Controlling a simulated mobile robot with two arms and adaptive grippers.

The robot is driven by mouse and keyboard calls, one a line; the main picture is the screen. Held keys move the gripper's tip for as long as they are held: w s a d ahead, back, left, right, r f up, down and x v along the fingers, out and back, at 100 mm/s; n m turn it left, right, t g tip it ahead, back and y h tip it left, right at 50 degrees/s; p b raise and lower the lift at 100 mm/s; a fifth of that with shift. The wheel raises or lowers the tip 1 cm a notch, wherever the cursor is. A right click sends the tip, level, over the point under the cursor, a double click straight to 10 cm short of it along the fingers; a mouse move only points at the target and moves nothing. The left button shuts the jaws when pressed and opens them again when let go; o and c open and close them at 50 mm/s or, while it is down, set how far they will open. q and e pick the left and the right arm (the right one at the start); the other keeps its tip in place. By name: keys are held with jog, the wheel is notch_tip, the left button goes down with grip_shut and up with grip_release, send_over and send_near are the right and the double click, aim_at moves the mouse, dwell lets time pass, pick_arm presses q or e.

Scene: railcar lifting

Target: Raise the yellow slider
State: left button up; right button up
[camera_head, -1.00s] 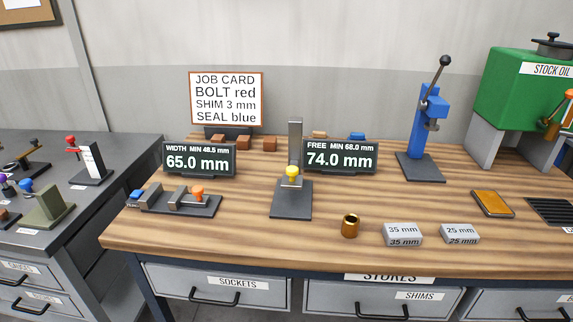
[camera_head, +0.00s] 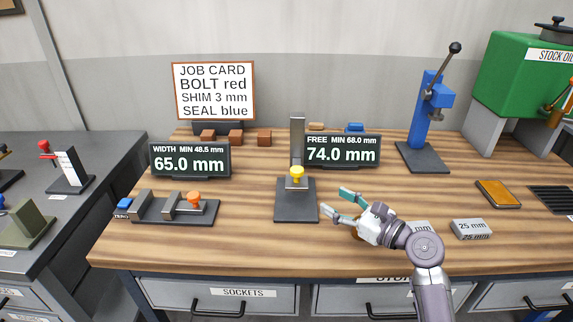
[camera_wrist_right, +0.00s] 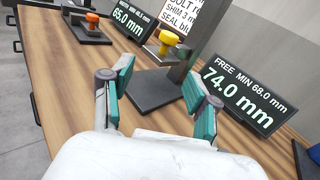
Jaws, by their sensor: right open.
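The yellow slider (camera_head: 296,173) is a yellow knob low on an upright grey column that stands on a dark base plate (camera_head: 296,214). In the right wrist view the yellow slider (camera_wrist_right: 167,39) shows ahead, beyond the open fingers. The display beside the column (camera_head: 342,151) reads FREE MIN 68.0, 74.0 mm. My right gripper (camera_head: 339,203) is open and empty, right of the base plate and apart from the slider. In the wrist view its teal finger pads (camera_wrist_right: 160,93) are spread apart. My left gripper is not in view.
A caliper-like gauge with an orange knob (camera_head: 193,198) stands to the left, with a 65.0 mm display (camera_head: 190,160) behind it. A grey 25 mm block (camera_head: 472,229) lies right of my arm. A blue press (camera_head: 425,120) stands at the back right. The bench front-left is clear.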

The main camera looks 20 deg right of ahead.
aim_at(302, 173)
jog(key=shift+m+t, duration=0.4)
jog(key=shift+m, duration=0.2)
jog(key=x, duration=0.9)
jog(key=r+p+x, duration=0.1)
jog(key=x, duration=0.4)
jog(key=shift+w+d+r, duration=0.1)
jog(key=shift+w+d, duration=0.15)
jog(key=shift+w, duration=0.2)
grip_shut()
